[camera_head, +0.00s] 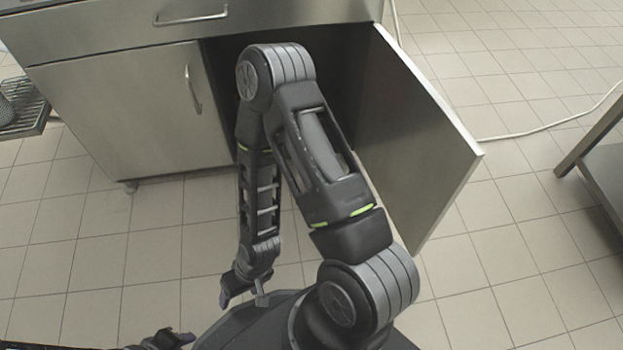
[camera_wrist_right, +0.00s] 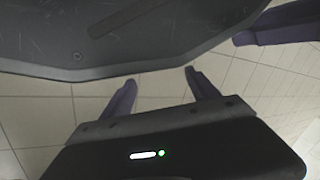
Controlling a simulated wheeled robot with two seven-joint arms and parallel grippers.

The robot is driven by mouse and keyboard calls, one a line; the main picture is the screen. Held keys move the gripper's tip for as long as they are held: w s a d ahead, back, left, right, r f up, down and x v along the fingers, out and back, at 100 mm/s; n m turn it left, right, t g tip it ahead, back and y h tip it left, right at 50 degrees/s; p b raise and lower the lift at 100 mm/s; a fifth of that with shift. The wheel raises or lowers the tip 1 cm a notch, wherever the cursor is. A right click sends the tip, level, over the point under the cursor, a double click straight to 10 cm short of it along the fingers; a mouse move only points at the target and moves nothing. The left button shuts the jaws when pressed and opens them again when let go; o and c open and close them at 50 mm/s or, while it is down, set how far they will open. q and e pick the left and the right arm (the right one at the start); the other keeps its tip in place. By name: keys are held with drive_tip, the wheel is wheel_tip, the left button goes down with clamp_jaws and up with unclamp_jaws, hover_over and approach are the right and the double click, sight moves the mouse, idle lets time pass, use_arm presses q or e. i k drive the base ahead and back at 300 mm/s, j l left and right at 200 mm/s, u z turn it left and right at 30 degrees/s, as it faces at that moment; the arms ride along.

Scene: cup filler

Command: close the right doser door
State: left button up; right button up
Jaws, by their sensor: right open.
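The right doser door (camera_head: 415,135) is a flat grey metal panel standing wide open at the right of the cabinet in the head view. It swings out toward me, and its inner face shows; its outer face is hidden. My right arm covers part of the dark cabinet opening and overlaps the door's lower left edge. My right gripper (camera_head: 243,299) hangs low over the floor, left of the door and apart from it. In the right wrist view its fingers (camera_wrist_right: 160,77) are spread and empty. My left gripper (camera_head: 172,340) is partly visible at the bottom edge; its jaw state is unclear.
The left cabinet door (camera_head: 125,110) is shut, with a vertical handle (camera_head: 193,90). A drawer front (camera_head: 110,28) lies above. A metal rack (camera_head: 25,110) is at far left, a metal table (camera_head: 605,160) at far right. Tiled floor right of the door is clear, with a cable (camera_head: 545,128).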

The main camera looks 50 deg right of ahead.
sight(417, 154)
drive_tip(key=k+l+z, duration=0.1)
drive_tip(key=k+l, duration=0.9)
drive_tip(key=l+z, duration=0.1)
drive_tip(key=l, duration=1.9)
